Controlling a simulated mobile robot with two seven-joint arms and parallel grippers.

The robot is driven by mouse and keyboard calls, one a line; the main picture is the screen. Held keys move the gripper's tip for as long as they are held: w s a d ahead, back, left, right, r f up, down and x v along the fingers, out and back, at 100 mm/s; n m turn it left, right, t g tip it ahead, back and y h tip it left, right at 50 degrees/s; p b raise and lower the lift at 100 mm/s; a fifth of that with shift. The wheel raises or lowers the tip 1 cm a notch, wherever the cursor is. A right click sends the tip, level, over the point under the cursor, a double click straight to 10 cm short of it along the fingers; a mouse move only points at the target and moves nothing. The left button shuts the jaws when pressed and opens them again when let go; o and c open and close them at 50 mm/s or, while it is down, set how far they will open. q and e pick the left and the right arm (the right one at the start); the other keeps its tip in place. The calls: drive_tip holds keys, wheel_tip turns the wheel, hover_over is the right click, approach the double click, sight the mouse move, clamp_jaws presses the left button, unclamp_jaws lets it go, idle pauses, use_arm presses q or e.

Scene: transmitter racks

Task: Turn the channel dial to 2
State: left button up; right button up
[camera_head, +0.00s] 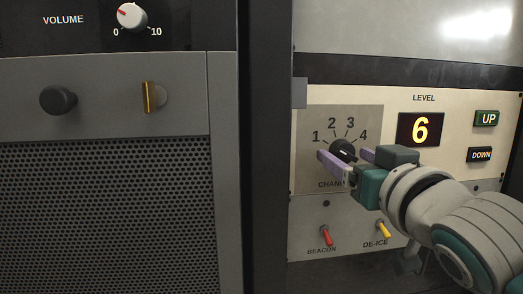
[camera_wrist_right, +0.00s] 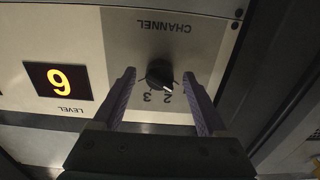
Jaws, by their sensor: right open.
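The channel dial (camera_head: 341,146) is a round black knob on a grey plate with the numbers 1 to 4 arched above it. In the right wrist view the dial (camera_wrist_right: 158,72) appears upside down, between my fingers. A small light mark shows at its edge near the 2 there, but I cannot tell for sure where the pointer stands. My right gripper (camera_head: 343,154) is open, with one purple finger on each side of the dial. In the wrist view a gap shows between the dial and each finger of the gripper (camera_wrist_right: 158,74). My left gripper is not in view.
Right of the dial are a level display (camera_head: 420,129) reading 6, an UP button (camera_head: 487,118) and a DOWN button (camera_head: 480,155). Below are a red beacon switch (camera_head: 326,236) and a yellow de-ice switch (camera_head: 383,229). A volume knob (camera_head: 131,16) is on the left rack.

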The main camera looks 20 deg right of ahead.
drive_tip(key=shift+w, duration=0.1)
clamp_jaws()
idle(0.6)
